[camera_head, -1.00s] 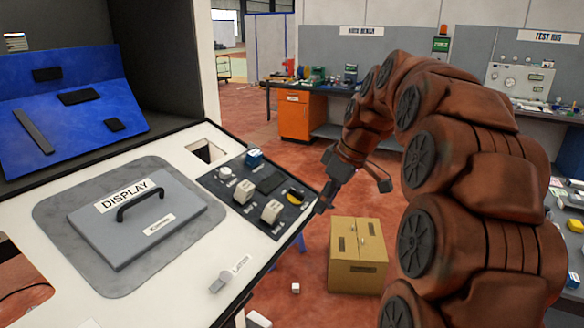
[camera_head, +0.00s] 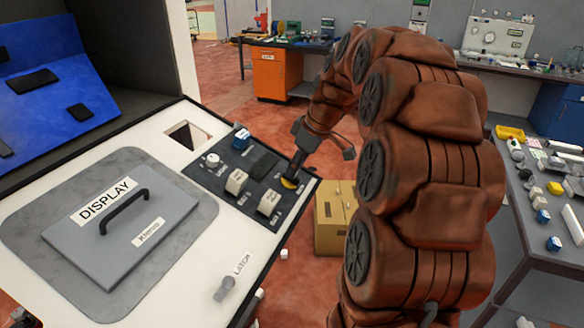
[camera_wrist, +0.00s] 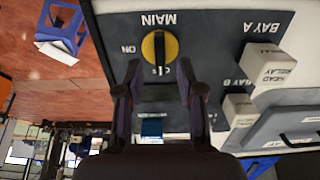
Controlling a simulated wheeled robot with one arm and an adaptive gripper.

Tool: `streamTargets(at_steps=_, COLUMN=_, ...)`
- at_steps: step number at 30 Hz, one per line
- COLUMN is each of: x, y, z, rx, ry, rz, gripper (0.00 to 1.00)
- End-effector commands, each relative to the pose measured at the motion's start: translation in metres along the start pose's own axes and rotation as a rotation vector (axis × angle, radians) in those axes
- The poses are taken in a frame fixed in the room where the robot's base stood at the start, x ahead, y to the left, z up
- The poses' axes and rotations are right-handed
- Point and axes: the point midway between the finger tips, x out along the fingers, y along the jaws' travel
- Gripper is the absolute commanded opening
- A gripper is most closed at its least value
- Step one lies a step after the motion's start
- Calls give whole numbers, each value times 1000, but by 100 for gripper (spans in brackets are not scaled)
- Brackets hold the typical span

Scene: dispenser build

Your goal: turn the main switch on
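The main switch (camera_wrist: 160,47) is a yellow disc with a black bar handle, on the dark panel (camera_wrist: 205,30) in the wrist view. The handle stands upright in that picture, in line with a partly hidden label below it. The "ON" label lies to its left, and "MAIN" reads upside down above. My gripper (camera_wrist: 160,78) is open, with one dark finger on each side of the handle's lower end. I cannot tell whether the fingers touch it. In the head view my gripper (camera_head: 295,174) is over the switch (camera_head: 289,184) and hides part of it.
White relay blocks (camera_head: 236,181), a white knob (camera_head: 212,160) and a blue block (camera_head: 241,138) stand on the same panel. The grey display cover (camera_head: 120,221) with its handle lies to the left. A cardboard box (camera_head: 334,218) is on the floor beyond the console edge.

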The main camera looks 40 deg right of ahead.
Motion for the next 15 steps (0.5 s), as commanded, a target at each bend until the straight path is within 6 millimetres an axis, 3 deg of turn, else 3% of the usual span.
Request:
streamTargets(at_steps=7, x=21, y=-1, z=0, rx=0, ry=-1, rz=-3, gripper=38)
streamTargets(at_steps=15, x=27, y=0, z=0, rx=0, ry=0, rz=0, gripper=38)
